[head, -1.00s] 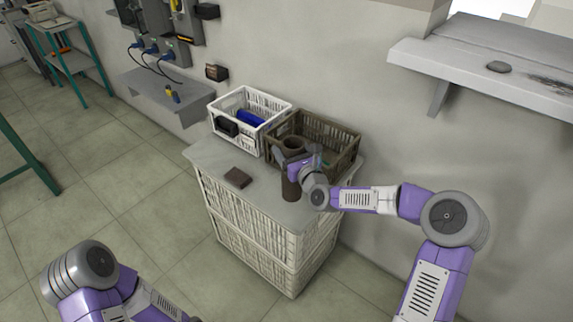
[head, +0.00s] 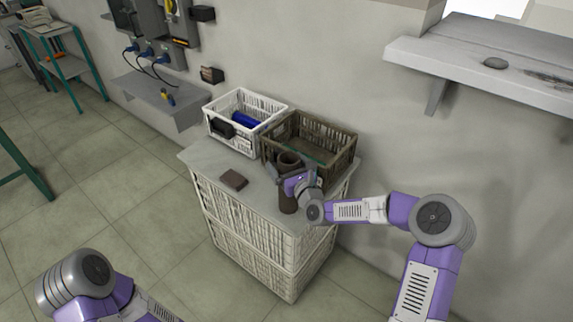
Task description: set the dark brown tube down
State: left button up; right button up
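The dark brown tube (head: 288,203) stands upright at the front right part of the grey cabinet top (head: 205,158), in front of the brown crate. My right gripper (head: 284,181) is around the tube's middle and looks shut on it; the fingers are partly hidden by the wrist. The tube's open upper end shows above the gripper. Its lower end is at or just above the cabinet top; I cannot tell if it touches. My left arm shows at the bottom left, but its gripper is out of view.
A brown crate (head: 340,152) and a white crate (head: 264,100) holding a blue item (head: 243,119) and a black item stand at the back of the cabinet top. A small dark brown block (head: 233,181) lies at its front left. Bare surface lies between block and tube.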

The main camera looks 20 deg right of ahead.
jog(key=shift+r, duration=0.15)
jog(key=shift+s+r, duration=0.1)
jog(key=shift+s, duration=0.05)
jog(key=p+v, duration=0.2)
jog(key=v, duration=1)
jog(key=s+a+f+n+g+y, duration=0.1)
jog(key=s+a+f+n+g, duration=0.3)
jog(key=f+n, duration=0.5)
jog(key=s+a+f+n+g, duration=0.4)
jog(key=a+f+n+g, duration=0.15)
jog(key=f, duration=0.55)
jog(key=s+f+n+g, duration=0.4)
jog(key=s+f+n, duration=0.1)
jog(key=s+n, duration=0.3)
jog(key=s+f+n+g, duration=0.3)
jog(key=s+f+n, duration=0.3)
jog(key=s+n, duration=0.2)
jog(key=shift+s+a+f+g+h, duration=0.25)
jog(key=shift+s+a+g+h, duration=0.1)
jog(key=shift+s, duration=0.65)
jog(key=shift+n, duration=0.25)
